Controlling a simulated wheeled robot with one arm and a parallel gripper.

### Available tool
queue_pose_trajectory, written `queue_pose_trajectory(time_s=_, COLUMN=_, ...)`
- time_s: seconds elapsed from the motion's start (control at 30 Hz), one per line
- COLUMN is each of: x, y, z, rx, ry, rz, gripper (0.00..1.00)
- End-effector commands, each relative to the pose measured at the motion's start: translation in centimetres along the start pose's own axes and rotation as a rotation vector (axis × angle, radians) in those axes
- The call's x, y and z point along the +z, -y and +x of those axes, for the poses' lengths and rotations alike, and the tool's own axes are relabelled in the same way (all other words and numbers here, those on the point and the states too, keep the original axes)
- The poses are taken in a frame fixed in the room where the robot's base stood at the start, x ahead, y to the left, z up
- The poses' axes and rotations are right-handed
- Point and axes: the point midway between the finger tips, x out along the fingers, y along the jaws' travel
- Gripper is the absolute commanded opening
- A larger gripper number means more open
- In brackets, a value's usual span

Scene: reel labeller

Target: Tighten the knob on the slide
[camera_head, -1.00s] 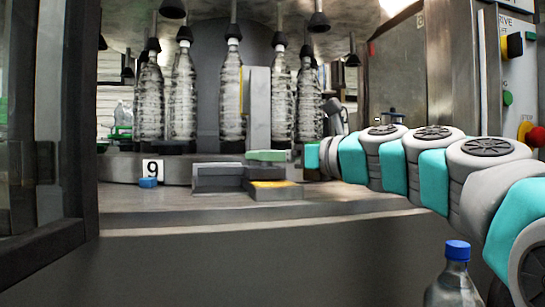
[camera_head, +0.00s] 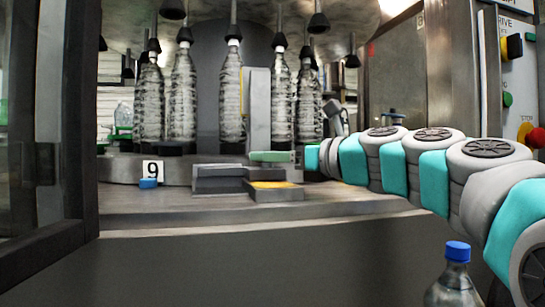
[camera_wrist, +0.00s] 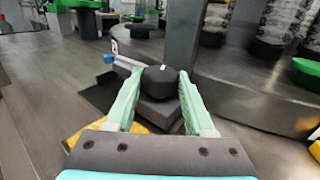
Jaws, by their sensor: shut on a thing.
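The knob (camera_wrist: 161,82) is a black, faceted cap with a small white mark on its top, seen in the wrist view. My gripper (camera_wrist: 160,72) is shut on it, with one pale green finger against each side. The slide (camera_wrist: 158,112) is a dark grey block under the knob, partly hidden by the fingers. In the head view the slide (camera_head: 222,181) sits on the machine's deck, and my gripper (camera_head: 271,156) reaches over it from the right. The knob cannot be made out there.
A yellow-topped block (camera_head: 272,190) lies in front of the slide. A blue piece (camera_head: 148,183) stands by the "9" plate (camera_head: 153,169) at left. Several bottles hang behind, and a dark post (camera_wrist: 180,40) rises near the fingers. A blue-capped bottle (camera_head: 455,280) stands front right.

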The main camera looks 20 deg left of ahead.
Motion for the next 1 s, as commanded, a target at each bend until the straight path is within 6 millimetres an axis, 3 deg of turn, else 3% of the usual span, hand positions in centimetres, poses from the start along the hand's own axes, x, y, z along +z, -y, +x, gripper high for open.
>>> queue_pose_trajectory(time_s=0.4, x=2.2, y=1.2, z=-0.6, rx=-0.105, ry=0.038, rz=0.015, gripper=0.0)
queue_pose_trajectory(time_s=1.0, x=-0.3, y=-0.4, z=0.2, rx=-0.343, ry=-0.004, rz=0.001, gripper=0.0)
